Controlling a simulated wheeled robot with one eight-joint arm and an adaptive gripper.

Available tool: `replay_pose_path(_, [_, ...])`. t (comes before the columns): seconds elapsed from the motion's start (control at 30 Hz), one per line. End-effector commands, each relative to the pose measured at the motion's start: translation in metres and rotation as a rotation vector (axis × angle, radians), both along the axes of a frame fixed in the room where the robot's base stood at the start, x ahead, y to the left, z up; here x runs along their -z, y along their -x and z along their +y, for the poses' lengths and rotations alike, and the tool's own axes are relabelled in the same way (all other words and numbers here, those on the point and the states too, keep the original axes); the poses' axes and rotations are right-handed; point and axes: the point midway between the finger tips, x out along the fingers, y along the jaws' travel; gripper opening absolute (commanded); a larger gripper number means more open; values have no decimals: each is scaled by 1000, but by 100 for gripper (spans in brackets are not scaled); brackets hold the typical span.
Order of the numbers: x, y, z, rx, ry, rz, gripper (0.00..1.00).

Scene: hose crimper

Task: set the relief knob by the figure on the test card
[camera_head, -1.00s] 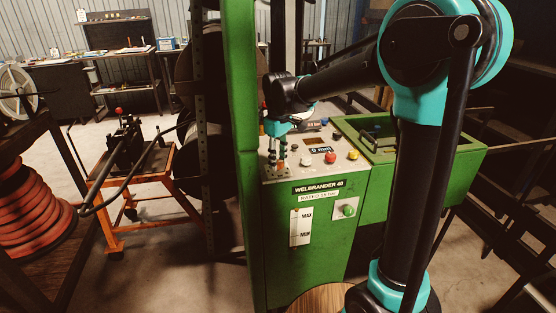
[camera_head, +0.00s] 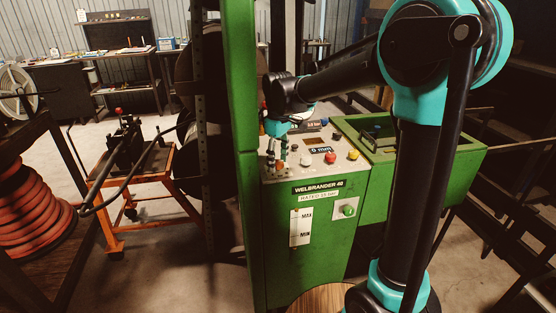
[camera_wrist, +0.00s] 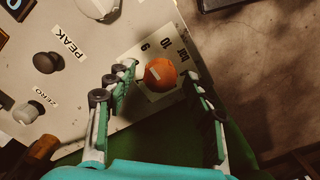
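The relief knob (camera_wrist: 160,74) is orange with a pale pointer mark. It sits on a white scale plate (camera_wrist: 143,52) printed with figures and BAR; the wrist view shows it upside down. My gripper (camera_wrist: 159,74) is open, with one finger on each side of the knob and a visible gap at both sides. In the head view my gripper (camera_head: 276,158) points down over the left part of the green machine's panel (camera_head: 290,173). I cannot pick out the test card for certain.
The panel also carries a red button (camera_head: 330,157), a yellow one (camera_head: 353,155) and a white one (camera_head: 306,160). A black PEAK knob (camera_wrist: 47,62) and a grey ZERO knob (camera_wrist: 28,112) stand left of my fingers. A green post (camera_head: 240,120) rises close beside my gripper.

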Motion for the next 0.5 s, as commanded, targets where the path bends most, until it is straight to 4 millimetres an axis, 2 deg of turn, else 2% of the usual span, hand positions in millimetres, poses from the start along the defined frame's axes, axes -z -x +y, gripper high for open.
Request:
replay_pose_path(0.27, [-5,0,0,0,0,0,53])
replay_pose_path(0.37, [-17,0,0,0,0,0,53])
replay_pose_path(0.5, [-44,0,0,0,0,0,53])
